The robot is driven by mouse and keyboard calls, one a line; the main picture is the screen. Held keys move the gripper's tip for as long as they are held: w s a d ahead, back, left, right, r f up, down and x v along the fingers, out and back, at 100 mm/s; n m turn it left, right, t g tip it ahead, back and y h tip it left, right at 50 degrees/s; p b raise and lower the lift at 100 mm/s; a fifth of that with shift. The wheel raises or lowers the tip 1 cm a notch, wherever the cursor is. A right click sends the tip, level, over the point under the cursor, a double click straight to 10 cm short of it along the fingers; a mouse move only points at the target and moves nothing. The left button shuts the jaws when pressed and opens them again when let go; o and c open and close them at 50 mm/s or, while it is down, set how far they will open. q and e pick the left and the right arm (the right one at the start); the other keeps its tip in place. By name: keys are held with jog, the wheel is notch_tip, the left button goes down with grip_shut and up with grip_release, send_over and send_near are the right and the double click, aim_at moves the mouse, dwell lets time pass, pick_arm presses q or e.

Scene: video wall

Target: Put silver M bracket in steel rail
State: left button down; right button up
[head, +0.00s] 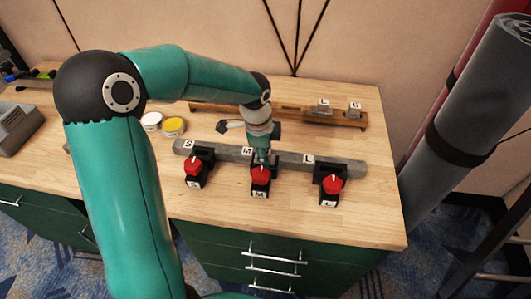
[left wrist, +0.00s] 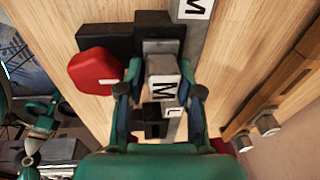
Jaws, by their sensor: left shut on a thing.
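The silver M bracket (left wrist: 162,66) is between the fingers of my left gripper (left wrist: 160,90), which is shut on it; its M label faces the wrist camera. In the head view my left gripper (head: 262,153) is at the middle of the steel rail (head: 225,151), by the M label. The rail also shows in the left wrist view (left wrist: 190,38). The bracket is over or at the black M clamp (left wrist: 110,42); I cannot tell whether it is seated. The clamp's red knob (left wrist: 95,70) is beside it. At the wrist view's left edge, teal parts of mine show too small to read.
The S clamp (head: 197,170) and L clamp (head: 331,184) stand at either side on the rail. Behind is a wooden rack (head: 345,121) with two silver L brackets (head: 323,107). White (head: 151,121) and yellow (head: 173,126) round containers stand at left. The table's front right is clear.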

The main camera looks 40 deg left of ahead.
pick_arm(q)
jog(key=c, duration=0.8)
grip_release()
jog(key=shift+o, duration=0.5)
jog(key=o, duration=0.4)
jog(key=shift+s+f, duration=0.1)
jog(key=shift+r+p, duration=2.8)
jog(key=shift+r, duration=0.85)
